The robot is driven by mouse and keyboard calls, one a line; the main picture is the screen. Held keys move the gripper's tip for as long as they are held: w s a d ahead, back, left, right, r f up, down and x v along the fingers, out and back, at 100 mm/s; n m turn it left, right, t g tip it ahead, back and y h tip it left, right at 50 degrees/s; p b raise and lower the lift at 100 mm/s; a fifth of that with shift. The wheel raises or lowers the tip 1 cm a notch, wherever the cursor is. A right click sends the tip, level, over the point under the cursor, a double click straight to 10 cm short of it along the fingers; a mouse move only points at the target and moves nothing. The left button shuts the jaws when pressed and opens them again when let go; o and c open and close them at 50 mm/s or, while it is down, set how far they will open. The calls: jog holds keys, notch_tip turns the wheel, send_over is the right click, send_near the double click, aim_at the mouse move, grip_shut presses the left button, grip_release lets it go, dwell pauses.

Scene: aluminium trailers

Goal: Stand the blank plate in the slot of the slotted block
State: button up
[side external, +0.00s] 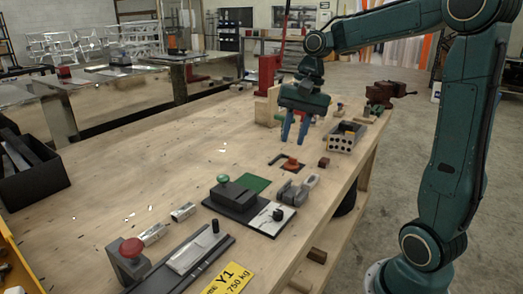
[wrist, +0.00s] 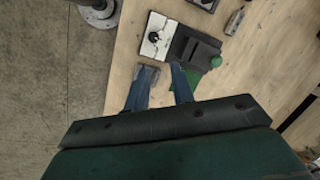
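My gripper (side external: 294,132) hangs with its blue fingers pointing down above the table's right side. In the wrist view the fingers (wrist: 161,85) are apart with nothing seen between them. I cannot single out the blank plate for certain. A pale metal plate (side external: 192,254) lies flat in a dark fixture at the front. Two small pale metal blocks (side external: 155,234) (side external: 183,211) lie behind it; whether either is the slotted block is too small to tell. One pale block also shows in the wrist view (wrist: 234,22).
A dark block with a green knob (side external: 234,196) stands mid-table beside a white panel with a black knob (side external: 275,220). A grey clamp-like piece (side external: 299,189), a grey box with holes (side external: 345,138) and a red-knobbed fixture (side external: 131,258) stand around. The table's left side is mostly clear.

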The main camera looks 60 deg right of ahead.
jog(key=s+a+n+t+h, duration=0.1)
jog(key=s+a+n+t, duration=0.1)
jog(key=s+a+n, duration=0.3)
jog(key=s+a+n+t+h, duration=0.1)
jog(key=s+a+n, duration=0.4)
jog(key=s, duration=0.5)
jog(key=shift+f+n+t, duration=0.2)
jog(key=shift+n+t, duration=0.3)
jog(key=shift+n, duration=0.1)
jog(key=shift+o, duration=0.6)
jog(key=shift+w, duration=0.1)
